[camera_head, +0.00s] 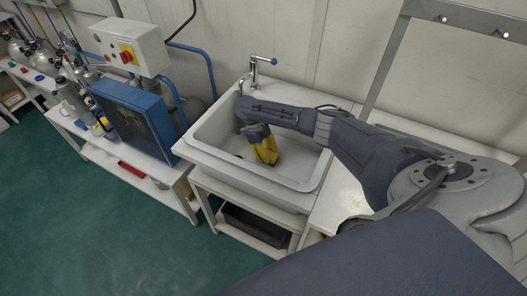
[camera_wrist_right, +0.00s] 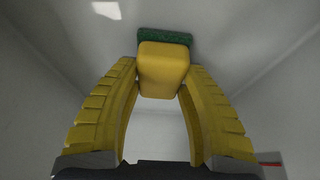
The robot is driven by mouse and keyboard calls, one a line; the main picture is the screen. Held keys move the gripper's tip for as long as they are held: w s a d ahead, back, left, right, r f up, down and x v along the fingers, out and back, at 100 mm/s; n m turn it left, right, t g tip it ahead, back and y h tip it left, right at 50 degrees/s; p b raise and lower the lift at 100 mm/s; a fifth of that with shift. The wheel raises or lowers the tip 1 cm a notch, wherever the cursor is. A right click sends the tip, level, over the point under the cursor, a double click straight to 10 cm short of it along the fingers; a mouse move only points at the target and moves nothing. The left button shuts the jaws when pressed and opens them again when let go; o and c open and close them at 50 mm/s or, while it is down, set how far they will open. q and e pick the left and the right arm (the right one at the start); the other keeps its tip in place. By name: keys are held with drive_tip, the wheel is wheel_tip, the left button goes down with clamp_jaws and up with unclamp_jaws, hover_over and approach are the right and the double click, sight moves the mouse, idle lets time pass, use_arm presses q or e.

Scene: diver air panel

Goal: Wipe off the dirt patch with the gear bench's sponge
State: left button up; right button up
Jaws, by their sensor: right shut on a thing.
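My right gripper (camera_head: 265,154) reaches down inside the white sink basin (camera_head: 208,128). In the right wrist view, its yellow ribbed fingers (camera_wrist_right: 160,72) are closed on the sides of a sponge (camera_wrist_right: 162,68). The sponge has a yellow body and a green scouring side (camera_wrist_right: 165,36), which faces away from the gripper toward the pale basin surface. I cannot tell whether the green side touches that surface. In the head view the sponge cannot be told apart from the yellow fingers. No dirt patch can be made out in either view. My left gripper is not in view.
A tap (camera_head: 256,68) rises at the sink's back edge. The basin walls close in around my right gripper. Left of the sink are a blue fan-like unit (camera_head: 135,118) and a control box (camera_head: 130,45). A dark bin (camera_head: 255,227) sits on the shelf below.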

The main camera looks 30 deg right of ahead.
drive_tip(key=shift+s+d+f, duration=0.1)
drive_tip(key=shift+s+d, duration=0.25)
drive_tip(key=shift+s, duration=0.35)
drive_tip(key=shift+s+d, duration=0.35)
drive_tip(key=shift+s, duration=0.3)
drive_tip(key=shift+s+d+f, duration=0.1)
drive_tip(key=shift+s+d, duration=0.25)
drive_tip(key=shift+s, duration=0.35)
drive_tip(key=shift+s+d+r, duration=0.1)
drive_tip(key=shift+s+d, duration=0.3)
drive_tip(key=shift+s, duration=0.3)
drive_tip(key=shift+s+d+r, duration=0.1)
drive_tip(key=shift+s+d, duration=0.3)
drive_tip(key=shift+s, duration=0.3)
drive_tip(key=shift+s, duration=0.1)
drive_tip(key=shift+s+d+f, duration=0.1)
drive_tip(key=shift+s+d, duration=0.3)
drive_tip(key=shift+s, duration=0.35)
drive_tip(key=shift+s+d+f, duration=0.1)
drive_tip(key=shift+s+d, duration=0.25)
drive_tip(key=shift+s, duration=0.35)
drive_tip(key=shift+d+r, duration=0.1)
drive_tip(key=shift+r, duration=0.7)
drive_tip(key=shift+c, duration=0.5)
drive_tip(key=shift+w+r, duration=0.1)
drive_tip(key=shift+r, duration=2.15)
